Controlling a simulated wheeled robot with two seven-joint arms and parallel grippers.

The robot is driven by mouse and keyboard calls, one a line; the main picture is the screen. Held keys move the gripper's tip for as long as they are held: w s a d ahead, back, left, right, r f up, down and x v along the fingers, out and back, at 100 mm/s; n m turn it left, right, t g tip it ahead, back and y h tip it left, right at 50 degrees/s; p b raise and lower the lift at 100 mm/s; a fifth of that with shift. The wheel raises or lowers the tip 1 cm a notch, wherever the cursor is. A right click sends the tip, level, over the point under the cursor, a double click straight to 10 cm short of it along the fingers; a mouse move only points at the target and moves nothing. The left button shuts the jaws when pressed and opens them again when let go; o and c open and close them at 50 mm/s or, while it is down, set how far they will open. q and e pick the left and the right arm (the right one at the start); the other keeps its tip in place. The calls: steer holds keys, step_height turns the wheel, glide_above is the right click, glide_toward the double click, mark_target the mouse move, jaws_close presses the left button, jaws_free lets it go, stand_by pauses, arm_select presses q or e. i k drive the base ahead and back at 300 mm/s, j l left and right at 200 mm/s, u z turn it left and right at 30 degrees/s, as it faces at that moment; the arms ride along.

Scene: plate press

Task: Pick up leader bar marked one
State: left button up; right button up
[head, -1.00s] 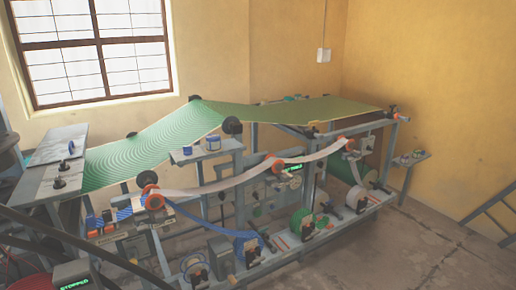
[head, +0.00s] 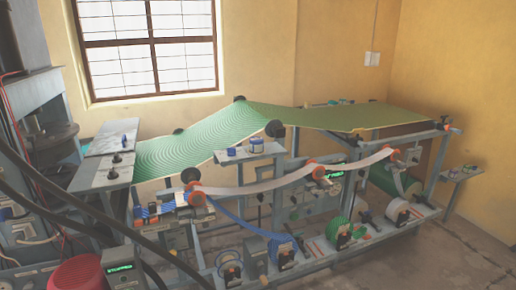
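I cannot pick out a leader bar marked one; no such marking is legible at this size. A long machine carries a green patterned sheet (head: 215,135) that rises to a roller and runs on to the right. Small blue items (head: 237,151) sit on a little shelf in front of the sheet. Other small coloured items lie on a side shelf (head: 462,173) at the machine's right end. Neither of my grippers is in the head view.
A grey table (head: 88,180) with dark knobs stands left of the machine. Dark hoses (head: 105,225) cross the left foreground near a red ribbed motor (head: 76,275) and a display box (head: 122,267). Bare floor (head: 440,265) shows at the lower right.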

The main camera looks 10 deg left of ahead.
mark_target(138, 209)
steer(key=u, duration=1.2)
steer(key=i+l, duration=0.1)
